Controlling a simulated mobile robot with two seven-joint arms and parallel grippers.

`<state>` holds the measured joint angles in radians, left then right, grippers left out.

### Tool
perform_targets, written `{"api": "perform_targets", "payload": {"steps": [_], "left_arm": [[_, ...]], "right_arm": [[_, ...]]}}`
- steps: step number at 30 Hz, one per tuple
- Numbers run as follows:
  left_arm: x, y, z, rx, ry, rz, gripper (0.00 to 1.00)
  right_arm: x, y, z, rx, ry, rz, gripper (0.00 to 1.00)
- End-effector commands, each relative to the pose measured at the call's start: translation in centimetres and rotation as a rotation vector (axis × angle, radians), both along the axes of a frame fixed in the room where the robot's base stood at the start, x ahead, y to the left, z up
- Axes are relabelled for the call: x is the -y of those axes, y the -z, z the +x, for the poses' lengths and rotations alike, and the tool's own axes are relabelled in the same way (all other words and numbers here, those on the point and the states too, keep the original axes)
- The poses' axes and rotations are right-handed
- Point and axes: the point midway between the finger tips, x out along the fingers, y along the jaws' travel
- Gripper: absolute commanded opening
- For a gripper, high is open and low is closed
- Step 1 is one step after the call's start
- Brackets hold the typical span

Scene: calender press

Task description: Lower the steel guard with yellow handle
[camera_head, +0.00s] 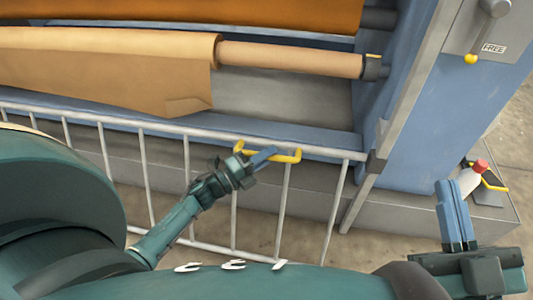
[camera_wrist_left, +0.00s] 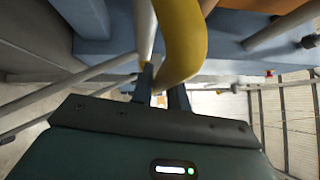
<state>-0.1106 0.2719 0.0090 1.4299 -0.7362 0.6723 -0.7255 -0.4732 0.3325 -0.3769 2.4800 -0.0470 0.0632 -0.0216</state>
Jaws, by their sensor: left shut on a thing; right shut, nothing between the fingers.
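The steel guard (camera_head: 142,178) is a barred metal frame that runs across the front of the press in the head view. Its yellow handle (camera_head: 285,158) sits on the top rail near the right end. My left gripper (camera_head: 264,155) is at the handle and shut on it. In the left wrist view the yellow handle (camera_wrist_left: 182,45) passes right at the fingers (camera_wrist_left: 162,88). The gripper hides part of the handle in the head view. My right gripper (camera_head: 455,212) is shut and empty, at the lower right, away from the guard.
Behind the guard are tan material on a roller (camera_head: 120,60) and an orange roll (camera_head: 200,12). A blue side frame (camera_head: 440,130) stands to the right, with a lever panel marked FREE (camera_head: 492,48).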

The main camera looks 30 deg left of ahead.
Motion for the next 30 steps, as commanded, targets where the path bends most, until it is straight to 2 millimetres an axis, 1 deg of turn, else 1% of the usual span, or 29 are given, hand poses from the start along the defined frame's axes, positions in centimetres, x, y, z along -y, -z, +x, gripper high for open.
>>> {"api": "perform_targets", "payload": {"steps": [1,3,7,15,16,21,24,30], "left_arm": [[-0.08,0.63,0.0,-0.002,-0.002,0.0,0.0],[-0.08,0.82,0.0,-0.002,-0.003,0.0,0.0],[-0.09,0.89,0.0,-0.002,-0.003,0.0,0.0],[-0.09,0.83,0.0,-0.002,-0.003,0.0,0.0],[-0.1,0.82,0.01,-0.002,-0.003,0.0,0.18],[-0.06,0.8,0.01,-0.001,-0.002,-0.001,0.32],[-0.05,0.78,0.01,-0.001,-0.002,-0.001,0.38],[-0.05,0.76,-0.02,0.0,-0.001,0.0,0.38]], "right_arm": [[0.05,-0.2,0.08,0.03,0.0,-0.004,0.0],[0.08,-0.58,0.11,0.054,0.0,-0.006,0.0],[0.1,-0.96,0.14,0.072,0.0,-0.009,0.0],[0.11,-1.0,0.13,0.073,0.0,-0.01,0.0],[0.1,-0.99,0.15,0.073,0.0,-0.01,0.0],[0.1,-0.98,0.15,0.073,0.0,-0.01,0.0],[0.1,-0.98,0.15,0.072,0.0,-0.009,0.0],[0.1,-0.98,0.15,0.072,0.0,-0.009,0.0]]}}
